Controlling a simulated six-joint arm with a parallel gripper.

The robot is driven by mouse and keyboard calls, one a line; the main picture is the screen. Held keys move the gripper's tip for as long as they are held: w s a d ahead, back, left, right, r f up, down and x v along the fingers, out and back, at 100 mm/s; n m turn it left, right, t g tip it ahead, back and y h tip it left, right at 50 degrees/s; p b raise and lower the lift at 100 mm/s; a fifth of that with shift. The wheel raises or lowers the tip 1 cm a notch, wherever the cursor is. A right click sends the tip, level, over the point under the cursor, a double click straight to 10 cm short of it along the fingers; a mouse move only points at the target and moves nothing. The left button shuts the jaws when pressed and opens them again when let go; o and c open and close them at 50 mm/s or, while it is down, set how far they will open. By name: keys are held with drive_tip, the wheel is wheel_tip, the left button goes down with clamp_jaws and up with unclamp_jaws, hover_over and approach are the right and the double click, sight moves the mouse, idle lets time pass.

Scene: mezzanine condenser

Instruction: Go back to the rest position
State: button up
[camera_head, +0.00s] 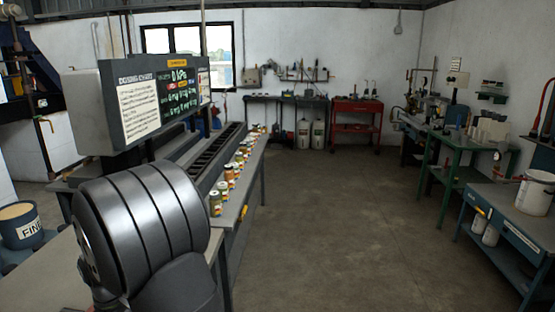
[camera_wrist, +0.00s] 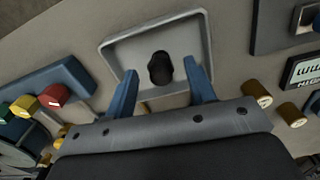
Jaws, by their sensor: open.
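My gripper (camera_wrist: 161,66) shows in the wrist view as two blue fingers spread apart, with nothing held between them. Beyond the fingertips is a shallow grey tray (camera_wrist: 114,52) with a raised rim. A small black rounded object (camera_wrist: 160,68) lies in the tray and appears between the fingers in the picture. The gap in depth between the fingers and that object cannot be told. In the head view, my own arm fills the lower left and the gripper is not visible.
In the wrist view, green, yellow and red knobs (camera_wrist: 53,95) sit at left and brass cylinders (camera_wrist: 257,94) at right. In the head view, a dosing chart board (camera_head: 150,100) stands behind my arm, with several cans (camera_head: 229,175) along the bench. The floor (camera_head: 330,220) is clear.

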wheel_tip(320, 180, down, 2)
drive_tip(key=shift+f, duration=0.1)
drive_tip(key=r, duration=0.5)
drive_tip(key=shift+w+d, duration=0.1)
drive_tip(key=shift+d, duration=0.1)
drive_tip(key=w+d+r, duration=0.4)
drive_tip(key=d+r, duration=0.3)
drive_tip(key=d, duration=0.3)
drive_tip(key=s+a+f+n, duration=0.1)
drive_tip(key=s+a+n, duration=0.1)
drive_tip(key=a, duration=0.9)
drive_tip(key=s+a+n, duration=0.1)
drive_tip(key=a+n, duration=0.1)
drive_tip(key=a, duration=0.9)
drive_tip(key=s+a+f, duration=0.2)
drive_tip(key=a, duration=0.1)
drive_tip(key=s+a+f, duration=0.2)
drive_tip(key=a, duration=0.1)
drive_tip(key=s+a+f, duration=0.2)
drive_tip(key=s+a, duration=0.1)
drive_tip(key=shift+a+f, duration=0.15)
drive_tip(key=shift+a, duration=0.15)
drive_tip(key=shift+o, duration=0.2)
